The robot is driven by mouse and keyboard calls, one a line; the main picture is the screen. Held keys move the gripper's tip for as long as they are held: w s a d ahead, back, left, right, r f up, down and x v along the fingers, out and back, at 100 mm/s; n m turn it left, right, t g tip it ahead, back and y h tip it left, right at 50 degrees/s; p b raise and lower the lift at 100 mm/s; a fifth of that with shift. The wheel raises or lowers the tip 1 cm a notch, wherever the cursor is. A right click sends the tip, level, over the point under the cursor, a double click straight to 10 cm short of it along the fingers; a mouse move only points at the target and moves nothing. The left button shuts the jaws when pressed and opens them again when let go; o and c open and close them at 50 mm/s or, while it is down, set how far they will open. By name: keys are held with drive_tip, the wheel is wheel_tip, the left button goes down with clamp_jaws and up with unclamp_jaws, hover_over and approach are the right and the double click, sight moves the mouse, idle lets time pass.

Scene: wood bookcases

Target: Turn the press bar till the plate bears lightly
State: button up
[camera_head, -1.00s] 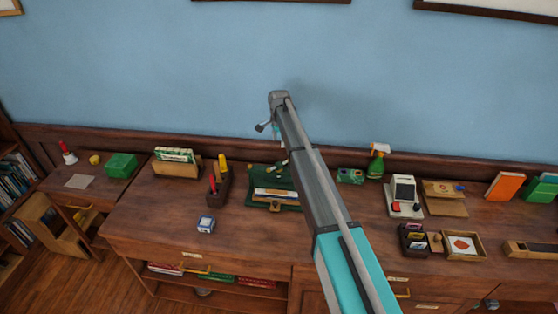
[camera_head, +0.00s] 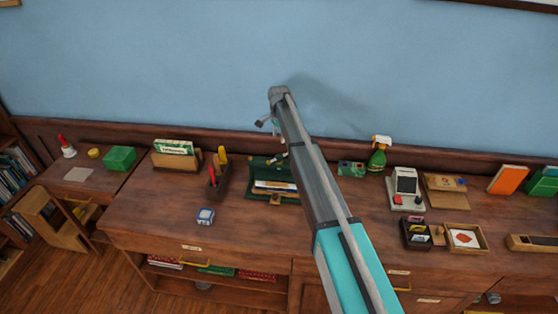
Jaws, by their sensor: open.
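The press (camera_head: 262,166) is a dark green frame on the long wooden desk, left of my arm, with books or papers (camera_head: 276,186) in its lower part. A small bar-like piece with pale ends shows at its top, partly behind my arm. I cannot make out the plate or whether it touches what lies under it. My gripper (camera_head: 264,123) is small and partly hidden at the far end of my arm. It is open, above and behind the press in the picture, and appears apart from it.
Bare desk lies in front of the press.

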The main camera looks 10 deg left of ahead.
sight(279, 155)
drive_tip(key=shift+f+b, duration=5.4)
drive_tip(key=shift+f, duration=0.35)
clamp_jaws()
